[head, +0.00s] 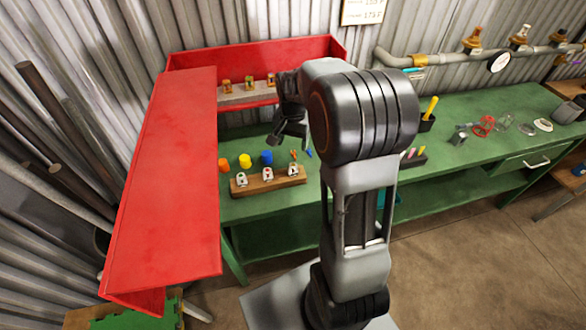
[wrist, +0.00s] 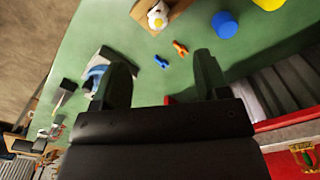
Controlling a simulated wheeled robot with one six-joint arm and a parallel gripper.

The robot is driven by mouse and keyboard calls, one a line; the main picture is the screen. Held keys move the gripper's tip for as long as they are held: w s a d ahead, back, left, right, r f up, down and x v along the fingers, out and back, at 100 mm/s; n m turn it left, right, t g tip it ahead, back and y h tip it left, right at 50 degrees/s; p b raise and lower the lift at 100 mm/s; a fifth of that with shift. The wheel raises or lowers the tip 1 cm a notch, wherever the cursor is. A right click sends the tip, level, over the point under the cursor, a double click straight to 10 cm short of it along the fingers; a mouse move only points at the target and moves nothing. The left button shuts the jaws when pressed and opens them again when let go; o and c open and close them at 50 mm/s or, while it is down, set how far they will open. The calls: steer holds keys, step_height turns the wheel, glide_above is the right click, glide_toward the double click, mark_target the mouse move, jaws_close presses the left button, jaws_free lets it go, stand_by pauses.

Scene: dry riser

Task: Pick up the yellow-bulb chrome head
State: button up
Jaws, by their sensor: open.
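A wooden block (head: 252,187) on the green bench holds three small chrome heads in a row. The right-hand chrome head (head: 292,169) seems to be the yellow-bulb one; its bulb is too small to be sure in the head view. In the wrist view a chrome head with a yellow-orange spot (wrist: 157,16) sits on the block's end at the top edge. My gripper (head: 288,140) is open and empty above the bench, behind and above the block. In the wrist view its two fingers (wrist: 160,68) stand wide apart, short of that head.
Orange (head: 223,163), yellow (head: 245,160) and blue (head: 267,157) caps stand behind the block, with small orange and blue pieces to their right. A red cabinet (head: 190,150) stands open at the left and back, with brass-coloured heads on its shelf (head: 247,95).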

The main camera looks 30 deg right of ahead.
mark_target(293, 164)
step_height(293, 164, down, 13)
steer(key=shift+s+d+r+p, duration=0.1)
steer(key=shift+r+p, duration=0.1)
steer(key=shift+p, duration=0.2)
stand_by(0.4)
steer(key=c, duration=1.1)
